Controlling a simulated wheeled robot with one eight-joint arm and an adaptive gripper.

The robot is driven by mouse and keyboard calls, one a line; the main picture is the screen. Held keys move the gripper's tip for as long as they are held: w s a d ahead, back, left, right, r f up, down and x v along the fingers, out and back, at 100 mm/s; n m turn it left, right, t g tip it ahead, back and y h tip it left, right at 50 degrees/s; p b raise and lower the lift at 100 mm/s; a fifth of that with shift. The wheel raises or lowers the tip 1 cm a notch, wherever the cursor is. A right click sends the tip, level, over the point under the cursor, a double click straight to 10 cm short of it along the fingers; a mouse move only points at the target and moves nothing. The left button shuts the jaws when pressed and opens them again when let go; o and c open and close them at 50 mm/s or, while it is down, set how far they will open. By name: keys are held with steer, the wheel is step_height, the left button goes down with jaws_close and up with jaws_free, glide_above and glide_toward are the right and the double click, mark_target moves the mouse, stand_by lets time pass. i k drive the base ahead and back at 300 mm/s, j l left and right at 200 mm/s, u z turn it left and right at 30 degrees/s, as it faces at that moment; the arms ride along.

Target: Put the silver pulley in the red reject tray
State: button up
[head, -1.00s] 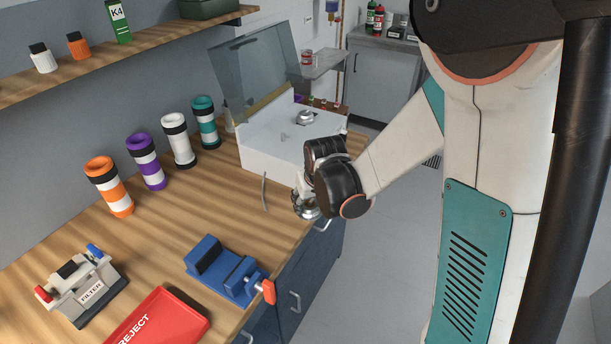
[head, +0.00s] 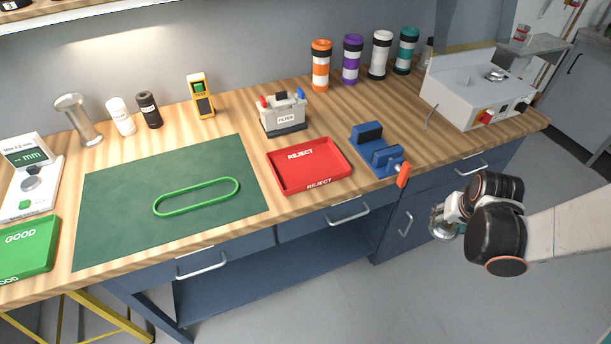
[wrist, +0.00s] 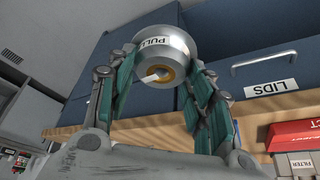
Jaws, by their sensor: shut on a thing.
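The silver pulley (wrist: 168,48) is held between the teal fingers of my gripper (wrist: 160,85) in the wrist view. It is a shiny metal wheel with a bronze-coloured bore and part of a label. In the head view my gripper (head: 445,222) hangs in front of the bench, over the floor, at the right. The pulley shows only partly there (head: 442,232). The red reject tray (head: 308,165) lies on the bench near its front edge, left of and beyond my gripper. The tray is empty. Its corner shows at the right of the wrist view (wrist: 289,134).
A blue vise (head: 378,150) with an orange handle stands between the tray and my gripper. A filter box (head: 284,112) stands behind the tray. A green mat with a green belt (head: 197,197) lies left of it. A white machine (head: 470,95) stands at the bench's right end.

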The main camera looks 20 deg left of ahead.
mark_target(307, 166)
steer(key=u, duration=1.75)
steer(key=l+u, duration=0.25)
steer(key=l, duration=0.35)
steer(key=k+l+u, duration=0.1)
steer(key=l+u, duration=0.2)
steer(key=l, duration=0.3)
steer(key=k+l+u, duration=0.1)
steer(key=l+u, duration=0.15)
steer(key=l, duration=0.35)
